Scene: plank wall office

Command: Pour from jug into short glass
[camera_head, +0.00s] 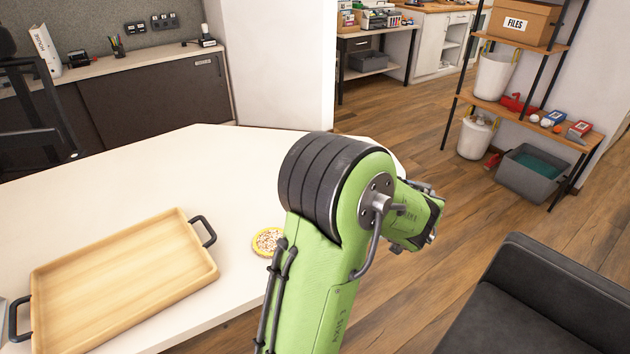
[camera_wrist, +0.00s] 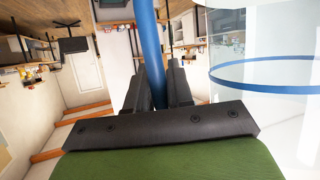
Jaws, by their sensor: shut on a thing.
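In the wrist view my gripper (camera_wrist: 157,75) is shut on the blue handle (camera_wrist: 150,40) of the jug. The jug (camera_wrist: 262,112) is clear, with a blue band around it, and fills the right side of that view. Only part of it shows, and I cannot tell its contents. In the head view my green arm reaches over the table's right edge; my gripper and the jug are hidden behind it or out of view. I see no short glass in either view.
A wooden tray (camera_head: 125,285) with black handles lies on the white table (camera_head: 130,180). A round yellow-rimmed coaster (camera_head: 267,241) lies beside my arm. The table's middle and back are clear. A dark sofa (camera_head: 540,300) stands at the lower right, a shelf rack (camera_head: 545,120) behind it.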

